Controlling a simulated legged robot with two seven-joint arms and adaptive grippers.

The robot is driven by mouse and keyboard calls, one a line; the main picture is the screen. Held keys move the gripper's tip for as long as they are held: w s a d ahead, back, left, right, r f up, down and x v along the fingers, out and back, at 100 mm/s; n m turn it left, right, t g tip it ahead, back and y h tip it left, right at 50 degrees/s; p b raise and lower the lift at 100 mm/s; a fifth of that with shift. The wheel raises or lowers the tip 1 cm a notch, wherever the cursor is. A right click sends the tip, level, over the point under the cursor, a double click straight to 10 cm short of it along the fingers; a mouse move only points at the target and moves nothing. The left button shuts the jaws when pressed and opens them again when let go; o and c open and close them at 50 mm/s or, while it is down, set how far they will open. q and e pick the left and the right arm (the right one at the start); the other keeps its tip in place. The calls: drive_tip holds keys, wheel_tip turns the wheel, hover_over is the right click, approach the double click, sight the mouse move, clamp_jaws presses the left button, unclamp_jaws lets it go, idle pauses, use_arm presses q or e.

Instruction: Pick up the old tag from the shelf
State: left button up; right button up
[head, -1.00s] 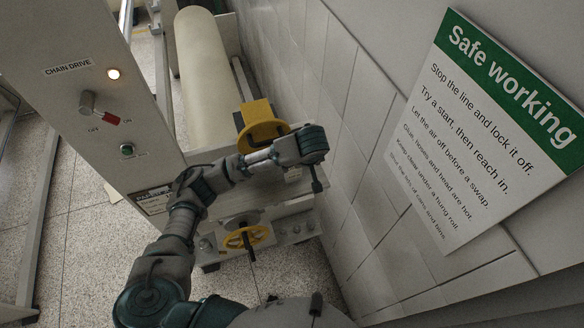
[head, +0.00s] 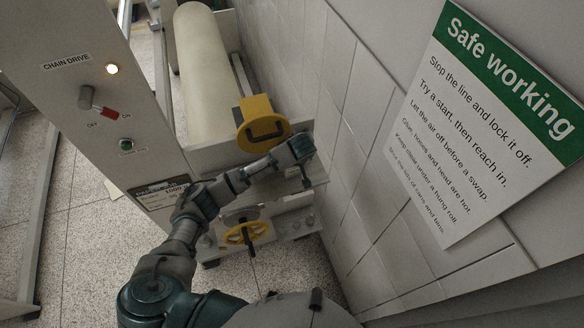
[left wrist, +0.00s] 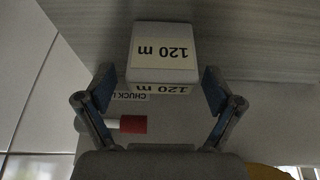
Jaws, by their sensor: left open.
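The old tag looks to be a small pale block (left wrist: 162,45) printed "120 m" on its top and front faces in the left wrist view. It stands on a grey shelf surface (left wrist: 265,40). My left gripper (left wrist: 158,90) is open, with one finger on each side of the tag's near end; I cannot tell whether either touches it. In the head view my left gripper (head: 303,170) is over the ledge at the machine's near end, beside the tiled wall. My own gripper and arm hide the tag there. My right gripper is not in view.
A red-tipped knob (left wrist: 130,124) and a partly hidden "CHUCK" label (left wrist: 130,96) are close below the left finger. A yellow part (head: 258,110), a pale roll (head: 205,75), a yellow handwheel (head: 240,233) and a control panel (head: 95,75) surround the arm. The tiled wall (head: 350,150) is close right.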

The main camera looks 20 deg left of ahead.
use_arm(q)
drive_tip(key=x, duration=0.2)
drive_tip(key=shift+w+d+f, duration=0.1)
drive_tip(key=shift+w+f, duration=0.2)
drive_tip(key=shift+f, duration=0.1)
drive_tip(key=shift+a, duration=0.3)
drive_tip(key=shift+a+f, duration=0.1)
drive_tip(key=shift+a, duration=0.2)
drive_tip(key=c, duration=1.2)
drive_tip(key=shift+d, duration=0.4)
